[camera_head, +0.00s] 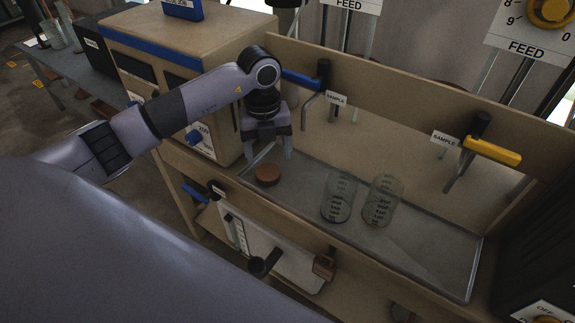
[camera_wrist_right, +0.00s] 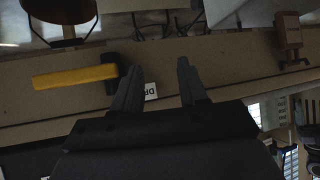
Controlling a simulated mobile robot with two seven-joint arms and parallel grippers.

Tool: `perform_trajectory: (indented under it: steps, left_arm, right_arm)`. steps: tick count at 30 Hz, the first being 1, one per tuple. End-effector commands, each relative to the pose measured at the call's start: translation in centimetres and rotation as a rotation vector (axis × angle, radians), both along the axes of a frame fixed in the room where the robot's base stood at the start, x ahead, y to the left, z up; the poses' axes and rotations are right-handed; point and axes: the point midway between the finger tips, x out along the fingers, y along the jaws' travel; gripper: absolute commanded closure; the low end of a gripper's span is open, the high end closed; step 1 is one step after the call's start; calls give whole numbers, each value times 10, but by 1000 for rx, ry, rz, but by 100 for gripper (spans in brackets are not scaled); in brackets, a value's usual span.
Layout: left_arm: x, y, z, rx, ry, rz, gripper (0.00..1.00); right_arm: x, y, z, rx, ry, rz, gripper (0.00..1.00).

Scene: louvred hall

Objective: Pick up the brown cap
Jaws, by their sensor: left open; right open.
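The brown cap (camera_head: 267,174) is a small round disc lying on the grey tray (camera_head: 420,250), near the tray's left end in the head view. My left gripper (camera_head: 270,155) points down just above and behind the cap. Its fingers are apart with nothing between them, and they look clear of the cap. My right gripper (camera_wrist_right: 155,80) shows only in the right wrist view, open and empty, with a tan board and a yellow-handled valve beyond it. I cannot make out the cap in the right wrist view.
Two clear graduated beakers (camera_head: 338,197) (camera_head: 382,200) stand on the tray, right of the cap. A blue-handled tap (camera_head: 310,82) and a yellow-handled tap (camera_head: 482,148) stick out above the tray. A tan cabinet (camera_head: 185,60) stands close behind my left arm.

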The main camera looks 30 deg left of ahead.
Motion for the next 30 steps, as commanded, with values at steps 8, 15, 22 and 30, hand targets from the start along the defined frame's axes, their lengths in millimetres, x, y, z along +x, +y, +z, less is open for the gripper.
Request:
perform_trajectory:
  steps: [8,15,22,30]
  left_arm:
    - [1,11,-13,44,2,26,25]
    - [1,10,-51,42,3,24,25]
    - [1,10,-68,42,-1,23,25]
    - [1,10,-68,40,-1,22,51]
  right_arm:
    - [-1,1,-2,2,3,0,57]
    - [-5,2,-6,5,12,1,57]
    - [-4,4,-6,12,12,-4,57]
    - [-4,4,-5,14,11,-5,57]
